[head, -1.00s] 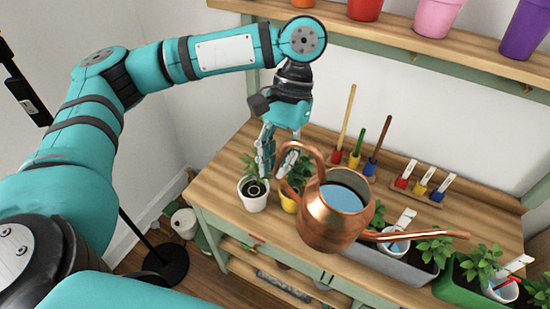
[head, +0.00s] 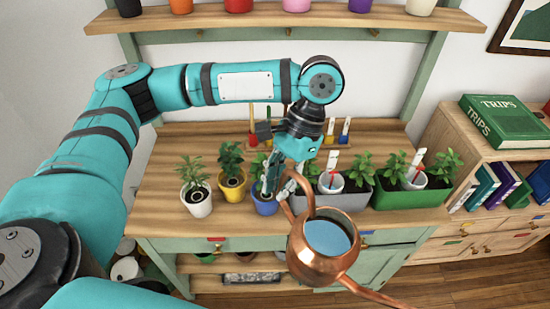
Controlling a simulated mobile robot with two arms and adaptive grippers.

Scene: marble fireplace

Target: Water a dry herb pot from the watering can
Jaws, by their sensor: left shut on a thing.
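My left gripper (head: 279,189) is shut on the handle of the copper watering can (head: 312,262). The can hangs in front of the bench's front edge, with blue water showing in its open top. Its long spout points to the lower right and runs off the picture. Potted herbs stand on the bench: a white pot (head: 197,205), a yellow pot (head: 233,190) and a blue pot (head: 264,207). The gripper's fingers partly hide the blue pot and its plant. I cannot tell which soil is dry. My right gripper is not in view.
Coloured tools stand behind the gripper. A shelf (head: 270,22) with coloured pots is above. A bookcase (head: 455,130) stands at right.

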